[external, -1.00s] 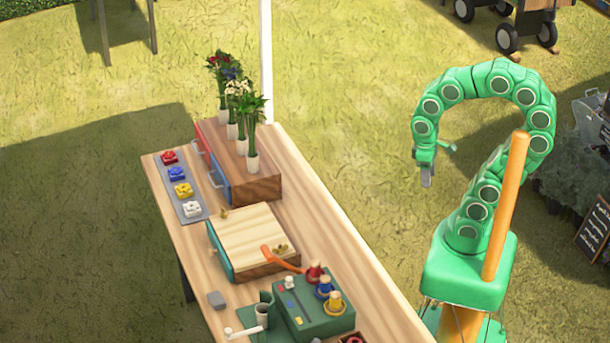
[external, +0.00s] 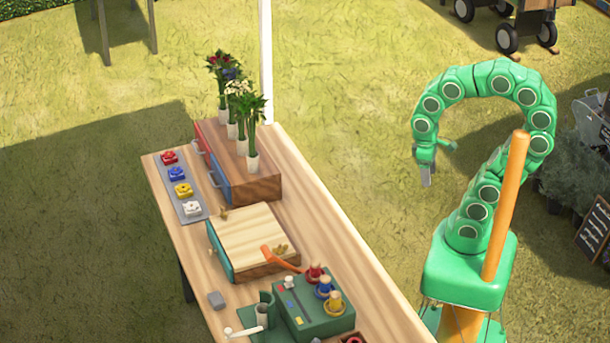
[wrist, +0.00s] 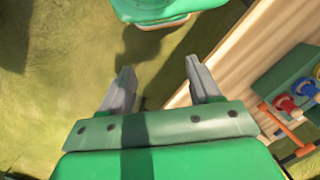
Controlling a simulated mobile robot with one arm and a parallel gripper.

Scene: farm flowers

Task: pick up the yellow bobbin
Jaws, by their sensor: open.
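My gripper (external: 427,182) hangs in the air right of the table, well apart from the bobbins. In the wrist view my gripper (wrist: 160,68) has its two fingers apart with nothing between them. The yellow bobbin shows there only as a cut-off bit (wrist: 317,72) at the right edge.
An orange-handled tool (external: 280,259) lies between a wooden-topped box (external: 250,236) and the green box. Potted flowers (external: 252,150) stand on drawers at the far end. The table's right strip is clear.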

